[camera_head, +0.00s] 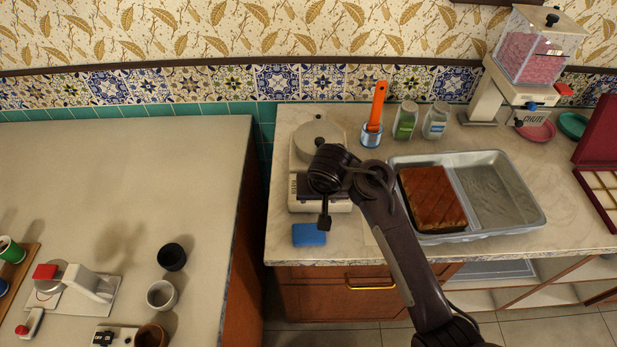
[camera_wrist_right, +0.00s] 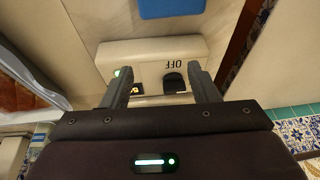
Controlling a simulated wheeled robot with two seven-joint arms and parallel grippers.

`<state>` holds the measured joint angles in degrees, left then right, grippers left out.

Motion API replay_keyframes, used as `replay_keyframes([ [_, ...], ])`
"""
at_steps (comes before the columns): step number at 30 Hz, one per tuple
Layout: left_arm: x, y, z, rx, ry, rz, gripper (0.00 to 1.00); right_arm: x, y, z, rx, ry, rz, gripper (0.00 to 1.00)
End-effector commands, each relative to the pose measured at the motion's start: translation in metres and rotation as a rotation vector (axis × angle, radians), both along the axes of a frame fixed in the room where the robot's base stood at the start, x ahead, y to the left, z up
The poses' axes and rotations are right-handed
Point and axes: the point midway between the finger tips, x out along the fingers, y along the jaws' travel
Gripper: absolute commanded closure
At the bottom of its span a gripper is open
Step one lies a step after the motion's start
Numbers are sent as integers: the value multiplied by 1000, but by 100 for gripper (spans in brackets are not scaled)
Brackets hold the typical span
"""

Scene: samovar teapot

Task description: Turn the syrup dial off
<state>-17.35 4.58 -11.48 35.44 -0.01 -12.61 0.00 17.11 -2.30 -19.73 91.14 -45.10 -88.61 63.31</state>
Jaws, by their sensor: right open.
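The syrup warmer (camera_head: 306,202) is a cream appliance with a round grey pot (camera_head: 320,138) on top, on the right counter. Its front partly hides behind my right arm in the head view. The dial's exact setting is hard to tell. My right gripper (camera_wrist_right: 162,73) is open, its fingers apart on either side of the dial area; contact cannot be told. My left gripper is out of view.
A blue sponge (camera_head: 309,235) lies in front of the warmer. A metal tray (camera_head: 533,207) with brown cake (camera_head: 432,198) stands to the right. An orange-handled brush (camera_head: 376,105) and two jars stand behind. A gap separates the left counter (camera_head: 130,180).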

Motion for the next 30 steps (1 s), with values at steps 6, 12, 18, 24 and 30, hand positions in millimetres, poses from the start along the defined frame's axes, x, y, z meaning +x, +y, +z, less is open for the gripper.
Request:
replay_keyframes([
  [6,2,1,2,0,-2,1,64,35,21,40,-45,-52,-34,45],
  [12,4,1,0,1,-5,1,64,43,24,41,-60,-64,-47,45],
  [18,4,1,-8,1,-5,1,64,54,22,13,-63,-64,-47,45],
  [24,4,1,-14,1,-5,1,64,65,23,-14,-60,-64,-48,45],
  [30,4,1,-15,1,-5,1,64,70,23,-25,-57,-65,-48,45],
])
